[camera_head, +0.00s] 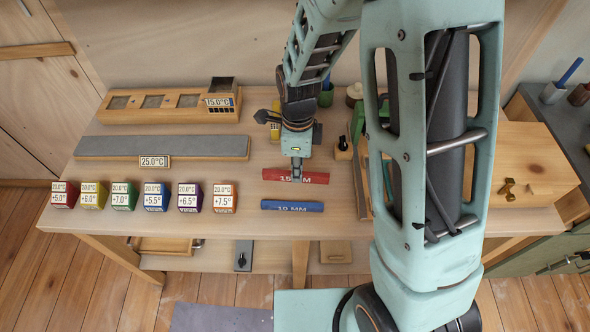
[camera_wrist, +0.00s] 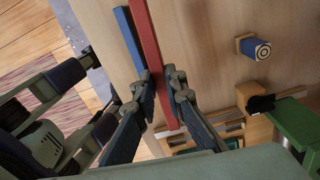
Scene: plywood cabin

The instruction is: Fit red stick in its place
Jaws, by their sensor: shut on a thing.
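The red stick (camera_head: 316,178) lies crosswise near the front middle of the table, with white lettering that ends in "MM". My gripper (camera_head: 297,174) comes down from above and is shut on it near its middle. In the wrist view the red stick (camera_wrist: 146,38) runs between the two fingers of my gripper (camera_wrist: 161,92). I cannot tell whether the stick touches the table or is slightly raised. A shorter blue stick (camera_head: 292,206) lies parallel in front of it. The place for the red stick cannot be made out; a wooden frame (camera_head: 361,180) stands to the right, partly hidden by my arm.
Several coloured cubes (camera_head: 155,197) line the front left. Behind them lie a long grey plate (camera_head: 160,146) and a wooden block with square recesses (camera_head: 170,116). A small round-topped peg (camera_head: 343,147) stands right of my gripper. A wooden box (camera_head: 525,165) stands far right.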

